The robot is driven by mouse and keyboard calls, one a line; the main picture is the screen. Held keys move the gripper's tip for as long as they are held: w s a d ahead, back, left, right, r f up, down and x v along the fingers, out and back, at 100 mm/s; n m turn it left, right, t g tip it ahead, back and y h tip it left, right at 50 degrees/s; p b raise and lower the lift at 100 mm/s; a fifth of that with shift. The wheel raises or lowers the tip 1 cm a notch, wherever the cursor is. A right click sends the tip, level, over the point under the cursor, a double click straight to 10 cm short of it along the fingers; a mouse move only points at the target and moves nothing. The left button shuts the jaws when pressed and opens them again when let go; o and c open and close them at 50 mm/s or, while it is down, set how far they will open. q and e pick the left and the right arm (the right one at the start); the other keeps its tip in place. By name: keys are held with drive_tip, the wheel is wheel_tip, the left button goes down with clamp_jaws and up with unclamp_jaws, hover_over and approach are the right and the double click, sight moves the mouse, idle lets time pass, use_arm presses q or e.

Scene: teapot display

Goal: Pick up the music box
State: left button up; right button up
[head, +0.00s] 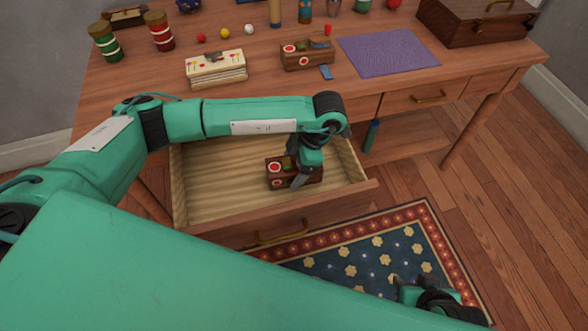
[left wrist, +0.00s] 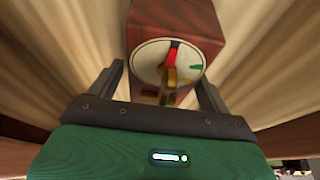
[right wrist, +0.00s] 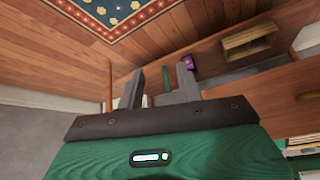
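A dark wooden music box (head: 275,183) with red-and-white round marks lies inside the open drawer (head: 205,200). My left gripper (head: 302,177) reaches down into the drawer at the box and hides part of it. In the left wrist view, the music box (left wrist: 178,18) shows a pale disc with red, yellow and green parts. My left fingers (left wrist: 160,85) are spread, with the disc end between and beyond them; contact cannot be told. My right gripper (right wrist: 160,88) is open and empty, away from the desk, low at the right over the rug.
A similar wooden box (head: 305,58) stands on the desk beside a cream box (head: 216,68) and a purple mat (head: 388,52). A brown case (head: 475,22) is at the right. The drawer walls surround my left gripper.

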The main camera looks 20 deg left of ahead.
use_arm(q)
drive_tip(key=c, duration=1.1)
drive_tip(key=shift+r, duration=0.1)
